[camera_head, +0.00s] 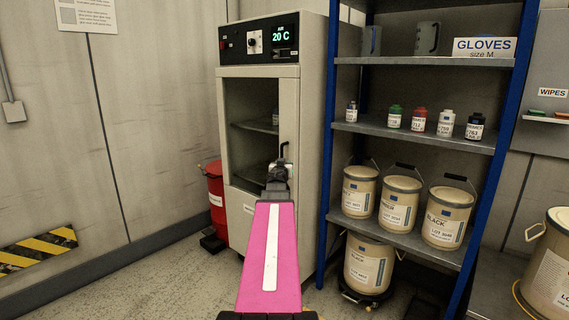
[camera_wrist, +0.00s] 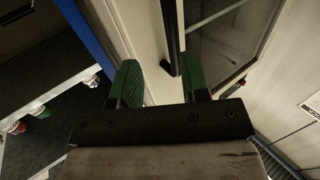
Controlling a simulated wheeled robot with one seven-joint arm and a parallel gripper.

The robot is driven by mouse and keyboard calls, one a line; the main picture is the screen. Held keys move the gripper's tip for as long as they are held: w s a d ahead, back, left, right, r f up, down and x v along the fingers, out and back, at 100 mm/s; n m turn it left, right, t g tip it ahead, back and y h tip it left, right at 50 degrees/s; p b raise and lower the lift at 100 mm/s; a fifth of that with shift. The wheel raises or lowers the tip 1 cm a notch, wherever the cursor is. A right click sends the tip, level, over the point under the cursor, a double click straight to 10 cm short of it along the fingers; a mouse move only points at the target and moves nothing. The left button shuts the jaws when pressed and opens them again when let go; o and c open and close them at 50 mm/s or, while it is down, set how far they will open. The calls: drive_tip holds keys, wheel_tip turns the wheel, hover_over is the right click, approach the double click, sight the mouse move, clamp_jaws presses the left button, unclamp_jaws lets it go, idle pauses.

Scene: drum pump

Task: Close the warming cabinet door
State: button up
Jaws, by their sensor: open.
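The warming cabinet (camera_head: 312,110) stands at the centre in the head view, its display reading 20 °C. Its glass-panelled door (camera_head: 290,110) looks flush or nearly flush with the front; I cannot tell whether a small gap is left. The dark door handle (camera_head: 284,148) is on the door's right side. My gripper (camera_head: 278,170) is in front of the handle and partly covers it. In the wrist view my gripper (camera_wrist: 163,78) is open, with a green finger on each side of the dark handle (camera_wrist: 171,40). Contact with the handle cannot be made out.
A shelf rack (camera_head: 328,150) with blue posts stands close to the cabinet's right, holding bottles and several buckets. A red bin (camera_head: 214,185) stands left of the cabinet. A drum (camera_head: 553,265) is at the far right. Floor at the left front is clear.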

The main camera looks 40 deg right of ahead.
drive_tip(key=v, duration=0.4)
drive_tip(key=shift+w, duration=0.1)
drive_tip(key=shift+a, duration=0.1)
drive_tip(key=w+a+f+n+g+y, duration=0.1)
drive_tip(key=a+f+g+y, duration=0.15)
drive_tip(key=a+f, duration=0.8)
drive_tip(key=w+a+f+g+y, duration=0.2)
drive_tip(key=a+f+g, duration=0.2)
drive_tip(key=a+f, duration=0.65)
drive_tip(key=s+a+f+n+g+y, duration=0.2)
drive_tip(key=s+a+f, duration=0.1)
drive_tip(key=a, duration=0.7)
drive_tip(key=s+a+f+n+g+y, duration=0.2)
drive_tip(key=a+f, duration=0.3)
drive_tip(key=a, duration=0.5)
drive_tip(key=s+a+f+n+g+y, duration=0.2)
drive_tip(key=s+a+f+n+y, duration=0.2)
drive_tip(key=a, duration=0.6)
drive_tip(key=shift+s+f, duration=0.25)
drive_tip(key=shift+s, duration=0.3)
